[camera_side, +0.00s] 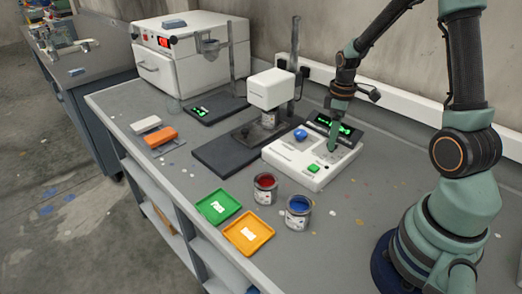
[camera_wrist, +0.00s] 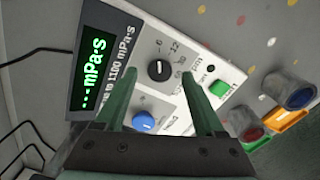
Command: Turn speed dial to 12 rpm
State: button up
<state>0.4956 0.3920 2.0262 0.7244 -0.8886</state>
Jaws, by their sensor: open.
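The black speed dial (camera_wrist: 158,70) sits on the white control panel (camera_side: 290,165), with small printed numbers beside it, 12 among them. A short pale mark shows on the dial, but I cannot tell clearly which number it points to. My gripper (camera_wrist: 157,76) is open, with one finger on each side of the dial in the wrist view; contact is not visible. In the side view my gripper (camera_side: 332,148) points down over the panel and the dial cannot be made out there.
A blue knob (camera_wrist: 143,121) and green button (camera_wrist: 219,88) flank the dial. A display (camera_wrist: 92,68) reads dashes and mPa·s. Red (camera_side: 265,188) and blue (camera_side: 299,212) paint cans stand in front of the panel, near green (camera_side: 211,217) and orange (camera_side: 238,246) trays.

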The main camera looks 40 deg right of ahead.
jog(key=shift+f, duration=0.75)
grip_shut()
jog(key=shift+m, duration=0.3)
jog(key=m, duration=0.3)
jog(key=shift+m, duration=2.3)
